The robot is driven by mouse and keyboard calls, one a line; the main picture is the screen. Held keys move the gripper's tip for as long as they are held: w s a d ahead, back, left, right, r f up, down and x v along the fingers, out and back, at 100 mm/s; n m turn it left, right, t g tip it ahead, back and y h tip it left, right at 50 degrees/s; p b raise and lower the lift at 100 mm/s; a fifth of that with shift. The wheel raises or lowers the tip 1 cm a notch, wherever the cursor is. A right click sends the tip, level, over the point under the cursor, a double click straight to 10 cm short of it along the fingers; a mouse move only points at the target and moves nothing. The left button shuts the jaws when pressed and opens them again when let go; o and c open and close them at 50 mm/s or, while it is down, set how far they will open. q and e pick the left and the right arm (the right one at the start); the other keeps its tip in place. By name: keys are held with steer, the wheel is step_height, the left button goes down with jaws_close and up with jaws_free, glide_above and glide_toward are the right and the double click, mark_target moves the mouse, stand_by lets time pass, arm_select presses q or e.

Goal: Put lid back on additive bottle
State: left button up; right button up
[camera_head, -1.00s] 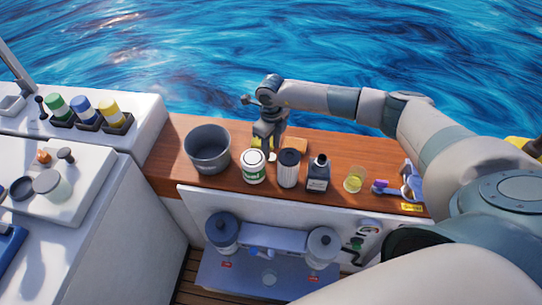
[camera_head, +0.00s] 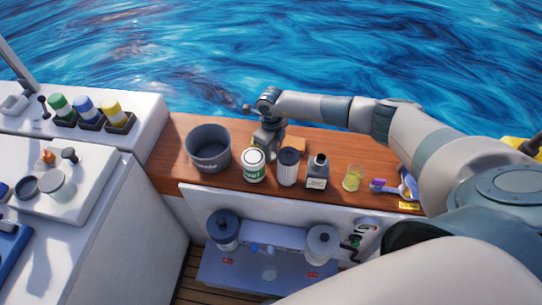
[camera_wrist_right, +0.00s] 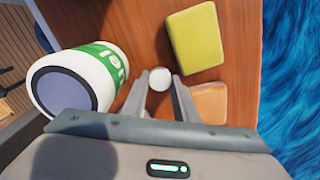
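The dark grey bottle with a pale label (camera_head: 317,172), which looks like the additive bottle, stands upright on the wooden counter; its mouth is too small to read clearly. In the right wrist view a small white round lid (camera_wrist_right: 159,78) lies on the wood. My right gripper (camera_wrist_right: 160,82) is open, pointing down, with a finger on each side of the lid; I cannot tell whether they touch it. In the head view the gripper (camera_head: 267,148) is behind the white can, its fingertips largely hidden. My left gripper is not in view.
The white and green can (camera_head: 253,167) stands close to the right gripper. A filter (camera_head: 288,168) stands between can and bottle. A bucket (camera_head: 208,150) is at left, and a glass with yellow liquid (camera_head: 353,179) at right. Yellow (camera_wrist_right: 196,38) and orange (camera_wrist_right: 209,103) blocks lie nearby.

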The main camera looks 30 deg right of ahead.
stand_by(0.3)
arm_select(q)
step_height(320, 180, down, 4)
steer(key=b, duration=0.3)
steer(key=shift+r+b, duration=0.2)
steer(key=shift+b, duration=0.1)
arm_select(e)
step_height(320, 180, up, 10)
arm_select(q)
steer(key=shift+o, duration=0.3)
